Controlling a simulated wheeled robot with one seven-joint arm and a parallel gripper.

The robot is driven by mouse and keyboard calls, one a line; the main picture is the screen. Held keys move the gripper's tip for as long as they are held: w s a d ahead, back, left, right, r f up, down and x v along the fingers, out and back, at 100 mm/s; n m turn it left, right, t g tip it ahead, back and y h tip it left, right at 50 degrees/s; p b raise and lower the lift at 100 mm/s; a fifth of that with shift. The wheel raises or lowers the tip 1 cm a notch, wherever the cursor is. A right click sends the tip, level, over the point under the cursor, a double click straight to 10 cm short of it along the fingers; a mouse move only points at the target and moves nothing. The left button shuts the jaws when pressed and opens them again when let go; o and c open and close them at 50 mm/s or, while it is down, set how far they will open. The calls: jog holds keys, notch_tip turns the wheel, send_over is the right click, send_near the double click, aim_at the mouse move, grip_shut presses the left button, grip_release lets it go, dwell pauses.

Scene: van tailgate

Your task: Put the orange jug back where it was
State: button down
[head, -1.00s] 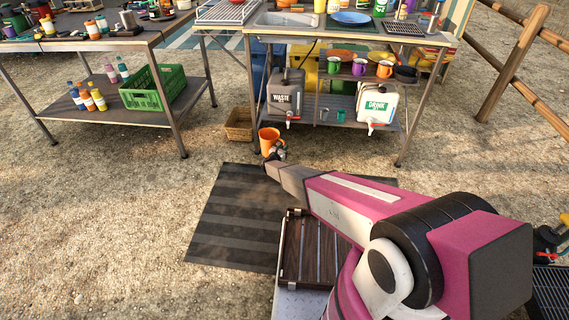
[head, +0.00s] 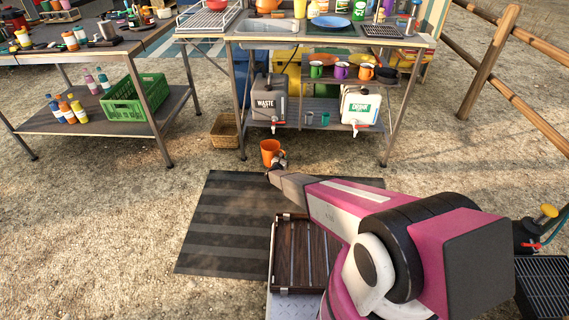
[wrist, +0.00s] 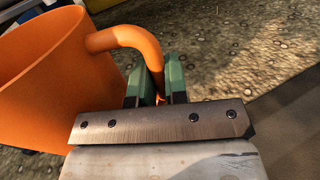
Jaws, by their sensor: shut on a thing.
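The orange jug (head: 270,152) is in front of the sink table in the head view, just beyond the far edge of the dark mat. In the wrist view the jug (wrist: 45,85) fills the left side, its handle curving down to the right. My gripper (wrist: 160,90) is shut on the handle, with its two green fingers on either side of it. In the head view my gripper (head: 277,164) is small and partly hidden behind my arm. The jug looks roughly upright. I cannot tell how high it is above the ground.
The sink table (head: 330,40) has a lower shelf with a waste container (head: 268,100) and a drinking-water container (head: 360,106). A wicker basket (head: 224,133) stands on the ground left of the jug. A green crate (head: 135,98) and bottles sit on the left table's shelf.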

jog(key=shift+f, duration=2.05)
jog(key=c, duration=1.1)
grip_release()
jog(key=shift+f, duration=0.1)
jog(key=shift+c, duration=0.2)
